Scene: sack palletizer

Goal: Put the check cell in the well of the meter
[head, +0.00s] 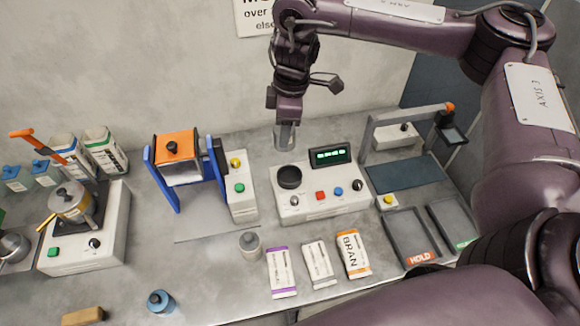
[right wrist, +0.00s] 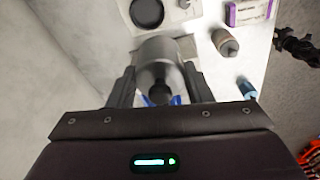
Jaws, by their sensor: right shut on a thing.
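The meter (head: 325,203) is a pale box on the bench with a lit green display (head: 330,155), small knobs and coloured buttons. Its well (head: 290,177) is a dark round opening at the top left; it also shows in the right wrist view (right wrist: 147,12). My right gripper (head: 286,122) is shut on the check cell (head: 284,138), a grey cylinder hanging below the fingers. In the head view the cell appears above the well and apart from it. In the right wrist view the cell (right wrist: 160,62) sits between both fingers. My left gripper is not in view.
A blue-framed device with an orange top (head: 178,146) stands left of the meter. A grey-capped jar (head: 250,244), several packets (head: 281,272) and a blue bottle (head: 160,301) stand in front. A scale with a grey frame (head: 403,178) and HOLD tray (head: 410,238) are at right.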

